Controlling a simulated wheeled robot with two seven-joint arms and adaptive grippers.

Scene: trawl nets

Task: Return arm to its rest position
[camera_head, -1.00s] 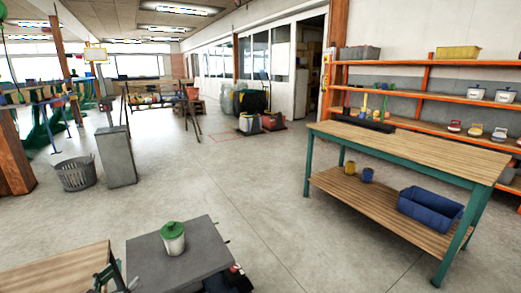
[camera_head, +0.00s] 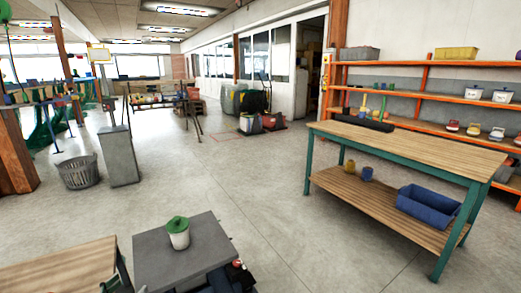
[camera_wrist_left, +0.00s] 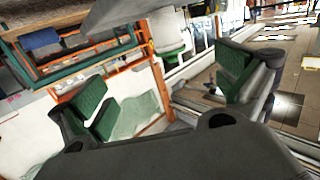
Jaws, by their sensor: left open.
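My left gripper (camera_wrist_left: 166,90) is open in the left wrist view. Its two green-padded fingers stand wide apart, with nothing between the pads. A white pot (camera_head: 179,241) with a green lid (camera_head: 177,223) stands upright on the grey table (camera_head: 210,240). The lid looks slightly tilted; I cannot tell whether it is fully seated.
A wooden table (camera_head: 65,268) is at the lower left. A green-legged workbench (camera_head: 420,145) with a blue bin (camera_head: 428,205) on its lower shelf stands at right. A grey basket (camera_head: 78,173) and a grey cabinet (camera_head: 119,158) stand at left. The middle floor is clear.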

